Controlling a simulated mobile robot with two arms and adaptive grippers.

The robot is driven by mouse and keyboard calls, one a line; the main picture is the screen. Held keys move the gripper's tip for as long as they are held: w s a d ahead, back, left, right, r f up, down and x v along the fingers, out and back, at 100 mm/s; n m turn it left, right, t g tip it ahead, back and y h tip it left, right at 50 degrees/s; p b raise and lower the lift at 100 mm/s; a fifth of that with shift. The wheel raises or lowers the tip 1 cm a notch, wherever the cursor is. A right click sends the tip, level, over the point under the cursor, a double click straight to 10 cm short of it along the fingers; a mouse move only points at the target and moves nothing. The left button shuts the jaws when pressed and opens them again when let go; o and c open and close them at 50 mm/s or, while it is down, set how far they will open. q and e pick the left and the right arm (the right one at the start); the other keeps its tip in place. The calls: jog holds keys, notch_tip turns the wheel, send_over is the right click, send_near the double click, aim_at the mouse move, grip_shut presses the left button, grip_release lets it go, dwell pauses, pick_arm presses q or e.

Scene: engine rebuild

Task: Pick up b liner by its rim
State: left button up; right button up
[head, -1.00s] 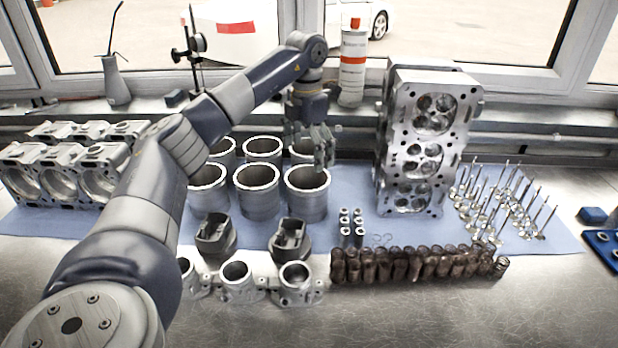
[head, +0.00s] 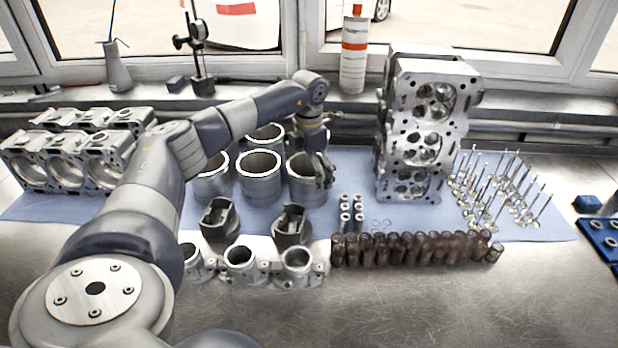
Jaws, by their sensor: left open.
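Several grey metal cylinder liners stand upright in two rows on the blue mat; no label shows which one is b. The front right liner (head: 301,186) is at my left gripper (head: 325,177), which comes down at the right side of its rim. My left gripper is open; whether its fingers straddle the rim wall or are only beside it, I cannot tell. The front middle liner (head: 259,182) and the front left liner (head: 213,182) stand to the left. A back row liner (head: 264,138) shows partly; my left arm hides others behind it.
Two pistons (head: 291,228) and a row of small housings (head: 297,262) stand in front of the liners. A tall cylinder head (head: 424,130) stands to the right, with dark springs (head: 415,248) and upright valves (head: 500,190) near it.

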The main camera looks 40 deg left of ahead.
pick_arm(q)
jog(key=shift+c, duration=0.6)
jog(key=c, duration=0.9)
jog(key=shift+c, duration=0.4)
pick_arm(e)
jog(key=shift+s+a, duration=0.2)
pick_arm(q)
jog(key=shift+r, duration=0.1)
jog(key=shift+r, duration=0.15)
notch_tip(320, 180, up, 21)
jog(key=p, duration=0.9)
jog(key=shift+p, duration=0.3)
pick_arm(e)
notch_tip(320, 180, up, 10)
jog(key=shift+d+f, duration=0.2)
jog(key=shift+d, duration=0.05)
pick_arm(q)
jog(key=shift+f, duration=0.2)
